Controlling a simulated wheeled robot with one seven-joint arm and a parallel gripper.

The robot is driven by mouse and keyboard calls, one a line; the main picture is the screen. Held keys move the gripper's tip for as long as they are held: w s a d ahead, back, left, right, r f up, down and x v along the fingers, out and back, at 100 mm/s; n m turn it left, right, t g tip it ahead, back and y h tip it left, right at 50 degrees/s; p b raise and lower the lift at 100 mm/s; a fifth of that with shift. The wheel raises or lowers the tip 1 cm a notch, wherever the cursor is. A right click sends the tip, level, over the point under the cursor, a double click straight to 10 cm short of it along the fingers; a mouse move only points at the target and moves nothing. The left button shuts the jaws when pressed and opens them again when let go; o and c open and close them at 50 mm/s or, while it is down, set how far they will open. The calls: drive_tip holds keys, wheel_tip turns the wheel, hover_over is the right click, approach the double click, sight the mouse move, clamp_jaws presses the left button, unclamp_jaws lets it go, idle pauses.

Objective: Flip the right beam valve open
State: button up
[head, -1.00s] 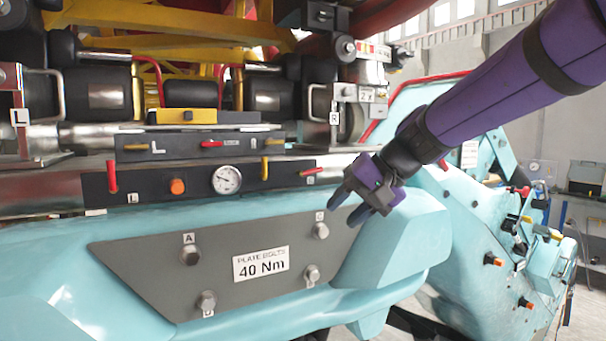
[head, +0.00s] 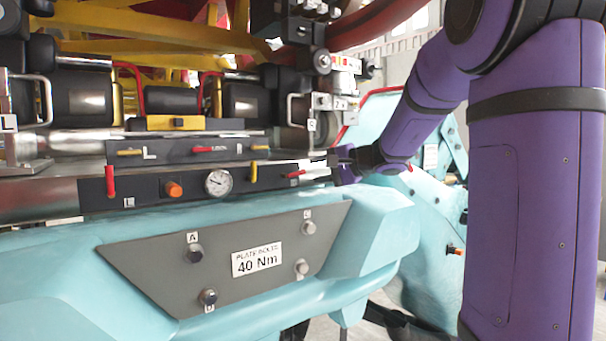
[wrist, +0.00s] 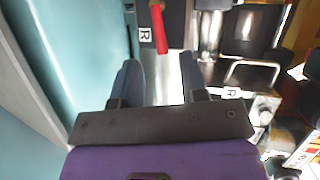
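The right beam valve has a red handle (head: 298,174) at the right end of the dark lower panel, lying nearly along the panel. In the wrist view a red handle (wrist: 159,30) shows beside an R label (wrist: 147,33). My gripper (head: 342,162) is just right of the panel's right end, with its fingers toward the handle. In the wrist view my gripper (wrist: 160,68) is open and empty. The handle's end lies ahead of the gap between its fingertips, apart from both fingers.
The lower panel also carries an upright red handle (head: 110,181), an orange knob (head: 173,189), a gauge (head: 218,182) and a yellow handle (head: 254,172). An upper panel (head: 225,147) has more handles. A metal loop bracket (head: 291,108) stands above. The teal body (head: 370,215) slopes below.

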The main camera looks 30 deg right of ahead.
sight(301, 173)
drive_tip(key=shift+x, duration=2.6)
drive_tip(key=shift+c, duration=0.5)
clamp_jaws()
